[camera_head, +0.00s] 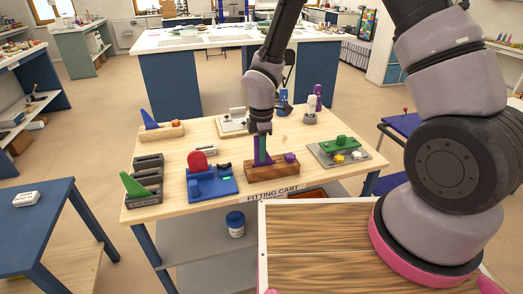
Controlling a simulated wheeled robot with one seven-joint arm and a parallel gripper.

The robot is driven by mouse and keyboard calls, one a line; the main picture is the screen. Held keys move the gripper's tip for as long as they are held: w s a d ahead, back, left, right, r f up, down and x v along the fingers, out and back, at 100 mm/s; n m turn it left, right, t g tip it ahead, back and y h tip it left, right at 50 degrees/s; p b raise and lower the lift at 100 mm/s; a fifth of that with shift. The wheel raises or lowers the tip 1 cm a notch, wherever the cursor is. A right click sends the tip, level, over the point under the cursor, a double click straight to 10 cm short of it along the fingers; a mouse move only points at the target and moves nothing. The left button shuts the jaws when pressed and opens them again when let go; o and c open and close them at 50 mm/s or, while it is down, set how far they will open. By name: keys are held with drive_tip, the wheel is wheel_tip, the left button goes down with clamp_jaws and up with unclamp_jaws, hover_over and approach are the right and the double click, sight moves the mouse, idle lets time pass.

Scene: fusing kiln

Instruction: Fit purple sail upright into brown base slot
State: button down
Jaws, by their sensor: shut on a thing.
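My gripper (262,130) points down over the fitting cart and is shut on the purple sail (267,159). The sail looks upright, and a green strip shows at its upper part between the fingers. Its lower end meets the top of the brown base (262,173), a wooden block lying on the cart top. I cannot tell whether the sail's foot is inside the slot or only resting on it; the slot itself is hidden. A small purple block (290,157) sits on the base's right end.
A blue fixture (214,187) with a red half-disc stands close left of the base. A grey plate (366,161) with green and yellow parts lies to the right.

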drive_tip(key=shift+f, duration=0.95)
drive_tip(key=c, duration=0.8)
unclamp_jaws()
drive_tip(key=shift+c, duration=0.2)
wheel_tip(320, 180, up, 11)
drive_tip(key=shift+f, duration=0.1)
